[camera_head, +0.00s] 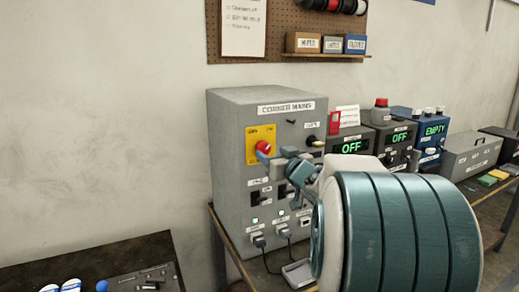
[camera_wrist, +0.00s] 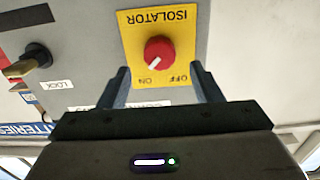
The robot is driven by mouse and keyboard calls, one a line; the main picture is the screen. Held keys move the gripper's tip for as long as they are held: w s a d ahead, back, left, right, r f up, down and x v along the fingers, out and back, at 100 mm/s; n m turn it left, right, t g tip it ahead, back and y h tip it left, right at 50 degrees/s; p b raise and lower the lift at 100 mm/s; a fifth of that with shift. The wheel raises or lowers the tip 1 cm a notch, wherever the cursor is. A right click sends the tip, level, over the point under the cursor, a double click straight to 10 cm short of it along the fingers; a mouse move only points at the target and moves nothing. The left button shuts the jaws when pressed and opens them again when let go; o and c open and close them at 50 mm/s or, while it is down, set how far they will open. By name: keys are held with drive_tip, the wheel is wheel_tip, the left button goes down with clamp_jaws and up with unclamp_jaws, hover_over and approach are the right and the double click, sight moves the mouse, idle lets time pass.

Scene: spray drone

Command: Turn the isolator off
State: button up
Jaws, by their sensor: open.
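The isolator is a red rotary knob (camera_head: 263,147) on a yellow plate (camera_head: 252,140), on the front of the grey "CORNER MAINS" cabinet (camera_head: 225,150). In the wrist view the knob (camera_wrist: 159,50) appears upside down, and its white pointer mark aims toward ON, with OFF beside it. My gripper (camera_head: 277,151) is in front of the plate, and partly covers it in the head view. In the wrist view my gripper (camera_wrist: 161,72) is open, its fingers straddling the lower plate below the knob. Nothing is between the fingers; contact with the knob cannot be told.
A lock key switch (camera_wrist: 25,66) sits beside the plate. Plugs (camera_head: 259,241) with cables are low on the cabinet. Chargers reading OFF (camera_head: 350,145) and a blue EMPTY unit (camera_head: 434,130) stand to the right. A dark table (camera_head: 100,255) is at lower left.

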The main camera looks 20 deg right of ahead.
sight(265, 148)
drive_tip(key=shift+w+a, duration=0.1)
drive_tip(key=shift+w, duration=2.25)
drive_tip(key=c, duration=1)
